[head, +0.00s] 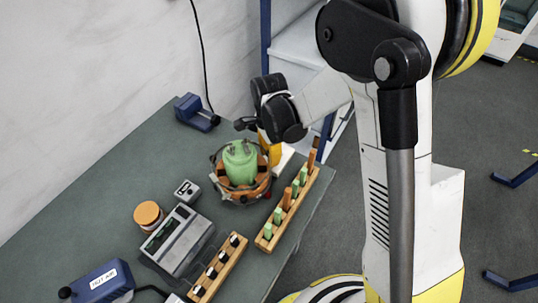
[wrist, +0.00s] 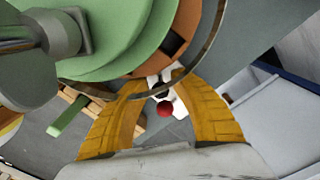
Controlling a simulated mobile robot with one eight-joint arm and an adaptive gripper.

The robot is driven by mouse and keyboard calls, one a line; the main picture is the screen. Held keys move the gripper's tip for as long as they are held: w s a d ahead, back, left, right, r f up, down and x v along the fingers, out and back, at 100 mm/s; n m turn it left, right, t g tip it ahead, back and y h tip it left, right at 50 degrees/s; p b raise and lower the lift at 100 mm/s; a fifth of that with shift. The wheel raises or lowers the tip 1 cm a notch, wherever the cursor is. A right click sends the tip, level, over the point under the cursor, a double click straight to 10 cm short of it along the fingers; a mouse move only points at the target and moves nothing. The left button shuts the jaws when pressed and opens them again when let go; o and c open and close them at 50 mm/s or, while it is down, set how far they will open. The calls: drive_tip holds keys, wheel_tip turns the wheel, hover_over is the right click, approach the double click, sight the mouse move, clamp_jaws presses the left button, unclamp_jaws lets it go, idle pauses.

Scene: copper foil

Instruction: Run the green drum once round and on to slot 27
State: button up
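The green drum (head: 240,163) stands upright in an orange base (head: 247,194) with a dark ring around it, near the table's back right. In the wrist view the drum's green rim (wrist: 125,55) fills the upper left, with the orange part and the curved ring beside it. My gripper (head: 270,160) is low at the drum's right side. In the wrist view its yellow fingers (wrist: 158,84) converge at the ring, around a small white part (wrist: 158,90) with a red ball (wrist: 165,108) between them. Whether they press on it is unclear. No slot numbers are readable.
A wooden rack (head: 270,232) with green and orange pegs stands right of the drum, near the table edge. Another rack (head: 214,275), a grey device (head: 178,240), an orange-lidded jar (head: 148,215) and blue units (head: 195,112) stand around. The table's left part (head: 70,220) is clear.

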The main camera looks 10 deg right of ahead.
drive_tip(key=shift+r, duration=0.1)
wheel_tip(320, 180, up, 12)
drive_tip(key=shift+f, duration=0.1)
idle(0.4)
